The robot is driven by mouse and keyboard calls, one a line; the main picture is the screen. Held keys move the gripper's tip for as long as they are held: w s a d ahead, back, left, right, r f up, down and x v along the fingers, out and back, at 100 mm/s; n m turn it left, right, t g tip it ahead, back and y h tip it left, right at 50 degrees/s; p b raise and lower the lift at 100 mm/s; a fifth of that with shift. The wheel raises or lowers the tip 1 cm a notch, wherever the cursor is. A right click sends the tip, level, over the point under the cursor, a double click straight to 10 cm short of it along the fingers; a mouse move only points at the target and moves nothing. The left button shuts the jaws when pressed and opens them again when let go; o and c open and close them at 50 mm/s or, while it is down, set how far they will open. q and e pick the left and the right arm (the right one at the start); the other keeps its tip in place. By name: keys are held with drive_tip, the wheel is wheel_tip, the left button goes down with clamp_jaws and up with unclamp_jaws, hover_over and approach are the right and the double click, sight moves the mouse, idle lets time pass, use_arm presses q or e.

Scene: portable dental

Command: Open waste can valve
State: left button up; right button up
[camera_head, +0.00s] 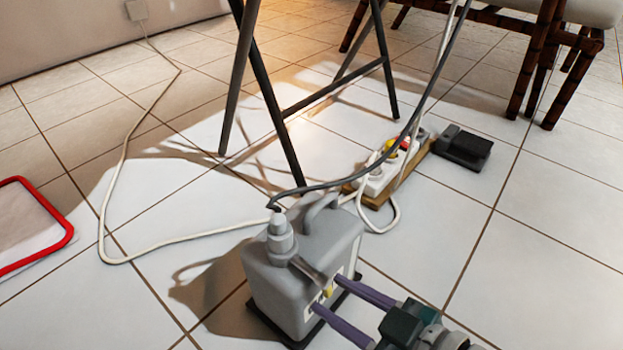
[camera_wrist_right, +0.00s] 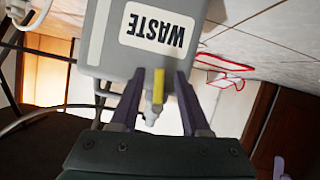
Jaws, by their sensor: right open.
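The grey waste can (camera_head: 300,262) stands on the tiled floor with a handle and a capped neck on top. Its WASTE label (camera_wrist_right: 158,28) shows upside down in the right wrist view. The yellow valve lever (camera_wrist_right: 159,88) sits on a pale spout (camera_wrist_right: 151,114) at the can's edge; the lever also shows small in the head view (camera_head: 328,292). My right gripper (camera_head: 326,291) comes in from the lower right and is open. In the wrist view its two purple fingers (camera_wrist_right: 160,77) stand either side of the lever, with a visible gap on each side.
A dark hose (camera_head: 345,188) runs to the can's neck. A power strip (camera_head: 382,172), a black pedal-like box (camera_head: 462,147) and dark stand legs (camera_head: 275,115) are behind the can. A white cable (camera_head: 125,160) crosses the floor. A red-rimmed item (camera_head: 68,240) lies left.

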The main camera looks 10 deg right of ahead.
drive_tip(key=shift+s+r, duration=0.1)
drive_tip(key=shift+r, duration=0.05)
drive_tip(key=p+v, duration=0.5)
drive_tip(key=v, duration=0.4)
drive_tip(key=shift+s+d, duration=0.25)
drive_tip(key=shift+s, duration=0.05)
